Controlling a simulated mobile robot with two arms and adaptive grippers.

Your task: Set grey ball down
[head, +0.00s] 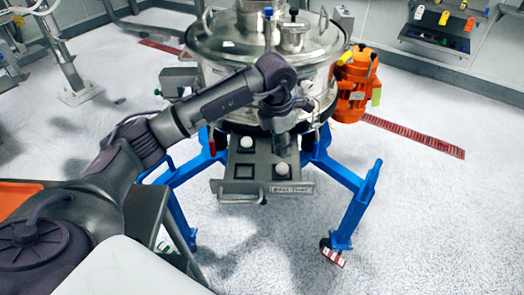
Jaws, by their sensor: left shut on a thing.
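My left gripper (283,152) comes down over a small dark tray (230,187) at the front of the sifter. It is shut on a pale grey ball (281,169), which shows just below the fingers over the right half of the tray. Whether this ball touches the tray is too small to tell. A second pale ball (246,141) sits at the back left of the tray. A dark square recess in the tray's front left looks empty. My right gripper is not in view.
The steel sifter (230,45) stands behind the tray on blue legs (345,215), which flank the tray. An orange motor (355,85) is on its right. An orange-topped surface (15,197) is at the left edge. The floor in front is clear.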

